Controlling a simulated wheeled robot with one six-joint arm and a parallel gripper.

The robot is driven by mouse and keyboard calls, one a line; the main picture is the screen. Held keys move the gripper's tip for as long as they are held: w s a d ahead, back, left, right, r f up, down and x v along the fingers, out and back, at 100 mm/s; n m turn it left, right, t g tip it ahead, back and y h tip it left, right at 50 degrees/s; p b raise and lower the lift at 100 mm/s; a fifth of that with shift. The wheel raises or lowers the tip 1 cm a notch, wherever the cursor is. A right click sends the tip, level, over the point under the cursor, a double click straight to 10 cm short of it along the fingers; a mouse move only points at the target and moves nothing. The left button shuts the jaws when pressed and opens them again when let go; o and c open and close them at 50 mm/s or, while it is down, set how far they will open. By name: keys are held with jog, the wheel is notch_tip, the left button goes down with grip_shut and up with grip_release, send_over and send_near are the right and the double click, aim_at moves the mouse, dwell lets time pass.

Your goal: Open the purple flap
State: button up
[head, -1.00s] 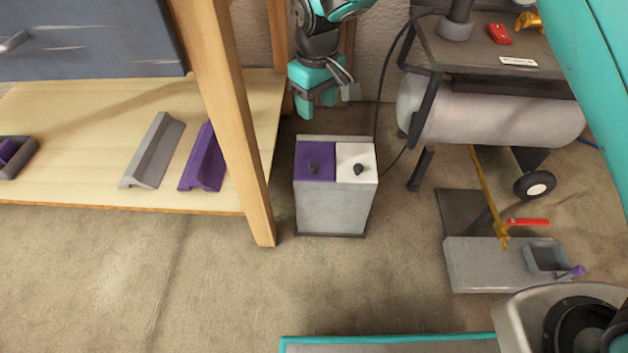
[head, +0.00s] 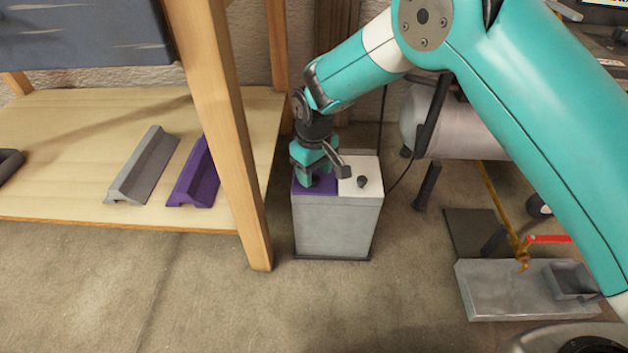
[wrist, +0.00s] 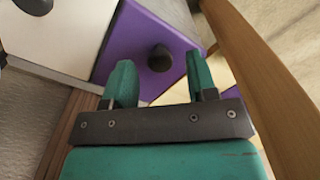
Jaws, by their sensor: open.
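The purple flap (head: 327,187) lies shut on the left half of the top of a grey bin (head: 335,226). In the wrist view the purple flap (wrist: 135,30) carries a round dark knob (wrist: 160,57). My gripper (head: 311,183) is just above the flap and hides part of it in the head view. In the wrist view my gripper (wrist: 160,75) is open, with the knob showing between and beyond its two fingertips. I cannot tell whether the fingers touch the flap.
A wooden table leg (head: 225,130) stands close to the left of the bin. A low wooden shelf (head: 75,180) holds a grey lath (head: 142,166) and a purple lath (head: 195,175). A grey tank (head: 465,125) is at the right. Floor in front of the bin is clear.

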jog(key=shift+f, duration=0.55)
